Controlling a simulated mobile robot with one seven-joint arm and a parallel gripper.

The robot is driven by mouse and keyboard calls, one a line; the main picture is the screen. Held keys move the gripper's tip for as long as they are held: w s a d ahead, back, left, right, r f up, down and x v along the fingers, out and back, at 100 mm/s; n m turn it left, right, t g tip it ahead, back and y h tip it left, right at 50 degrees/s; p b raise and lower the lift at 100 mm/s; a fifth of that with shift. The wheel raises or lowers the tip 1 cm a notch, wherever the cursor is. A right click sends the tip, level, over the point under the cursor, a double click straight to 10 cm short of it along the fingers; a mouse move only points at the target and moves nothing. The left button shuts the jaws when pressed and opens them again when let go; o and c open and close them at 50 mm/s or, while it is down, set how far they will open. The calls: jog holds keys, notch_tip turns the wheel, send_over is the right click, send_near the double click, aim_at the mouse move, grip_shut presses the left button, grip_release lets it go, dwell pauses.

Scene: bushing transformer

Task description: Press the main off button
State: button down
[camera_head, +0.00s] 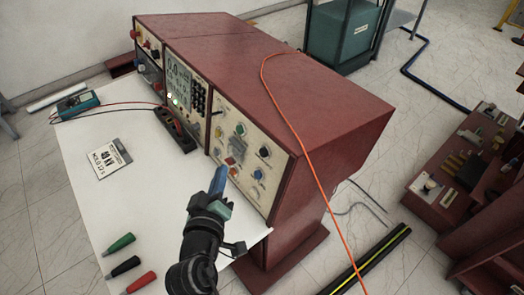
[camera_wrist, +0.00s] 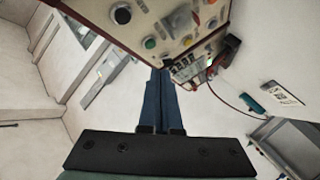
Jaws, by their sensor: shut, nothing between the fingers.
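The beige control panel (camera_head: 247,155) is on the front of a dark red console and carries several coloured buttons and knobs. A red button (camera_head: 230,161) is low on its left side, with a blue knob (camera_head: 258,174) to its right and a green one (camera_head: 240,130) above. No readable label marks the main off button. My gripper (camera_head: 222,170) is shut and empty, its blue fingers pointing up close to the panel's lower left, near the red button. I cannot tell whether it touches. In the wrist view the closed fingers (camera_wrist: 160,74) end at the panel's edge (camera_wrist: 168,52).
A white tabletop (camera_head: 85,185) holds a multimeter (camera_head: 77,104), a sign plate (camera_head: 110,158), a black terminal block (camera_head: 175,129) and green, black and red probes (camera_head: 125,264). An orange cable (camera_head: 300,115) hangs over the console. Another red bench (camera_head: 445,190) stands at right.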

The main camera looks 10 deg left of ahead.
aim_at(264, 152)
jog(key=w+d+f+p, duration=0.2)
jog(key=w+d+p, duration=0.1)
jog(key=w+d, duration=0.2)
jog(key=shift+w+p, duration=0.4)
jog(key=shift+w, duration=0.4)
dwell(0.4)
jog(key=shift+w+d, duration=0.1)
jog(key=shift+d, duration=0.05)
dwell(1.1)
jog(key=shift+w+d+f+p, duration=0.1)
jog(key=shift+w+d+p, duration=0.1)
jog(key=shift+p, duration=0.1)
jog(key=shift+w+d+f+p, duration=0.1)
jog(key=shift+w+d+p, duration=0.2)
jog(key=shift+p, duration=0.2)
dwell(0.7)
jog(key=shift+s+a+r+b, duration=0.2)
jog(key=shift+s+a+b, duration=0.4)
jog(key=shift+b, duration=0.25)
